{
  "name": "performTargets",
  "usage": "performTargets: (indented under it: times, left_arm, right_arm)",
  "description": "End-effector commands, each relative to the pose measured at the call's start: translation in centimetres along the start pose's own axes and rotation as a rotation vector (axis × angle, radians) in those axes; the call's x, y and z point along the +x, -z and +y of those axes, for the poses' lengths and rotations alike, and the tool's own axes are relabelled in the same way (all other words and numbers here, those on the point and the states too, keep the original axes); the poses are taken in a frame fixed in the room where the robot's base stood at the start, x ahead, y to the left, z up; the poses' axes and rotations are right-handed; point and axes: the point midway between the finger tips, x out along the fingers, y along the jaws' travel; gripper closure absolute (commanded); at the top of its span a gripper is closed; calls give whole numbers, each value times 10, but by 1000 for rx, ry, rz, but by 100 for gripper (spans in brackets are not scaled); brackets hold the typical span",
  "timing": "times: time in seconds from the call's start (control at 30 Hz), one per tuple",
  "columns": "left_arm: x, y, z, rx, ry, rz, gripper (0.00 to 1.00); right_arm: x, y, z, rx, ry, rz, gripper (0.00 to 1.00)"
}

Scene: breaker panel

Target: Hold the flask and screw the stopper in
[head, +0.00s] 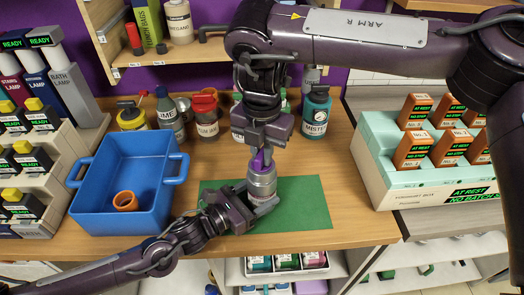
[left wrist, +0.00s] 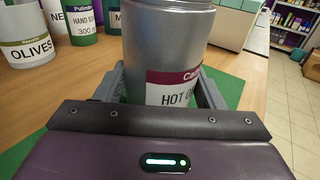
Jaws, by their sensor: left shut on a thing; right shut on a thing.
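The silver flask (head: 262,184) stands upright on the green mat (head: 305,205). In the left wrist view the flask (left wrist: 168,42) fills the middle, with a label that is partly cut off. My left gripper (head: 258,207) is shut around its lower body, one finger on each side; the fingers also show in the left wrist view (left wrist: 163,92). My right gripper (head: 261,152) comes down from above and is shut on the purple stopper (head: 258,162), directly over the flask's mouth. The stopper is mostly hidden by the fingers; I cannot tell how deep it sits.
A blue tub (head: 100,212) with an orange ring (head: 125,201) stands left of the mat. Several jars and bottles, including a teal bottle (head: 316,112), line the back. A white box with brown holders (head: 380,170) stands at the right. The mat's right part is clear.

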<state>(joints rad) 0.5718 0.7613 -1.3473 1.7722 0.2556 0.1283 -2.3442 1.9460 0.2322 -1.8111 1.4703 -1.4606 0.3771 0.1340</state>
Motion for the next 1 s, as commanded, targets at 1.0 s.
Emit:
performTargets:
  times: [1.0]
  left_arm:
    - [0,1,0,0,0,3,65]
  right_arm:
    - [-10,0,1,196,-2,-1,61]
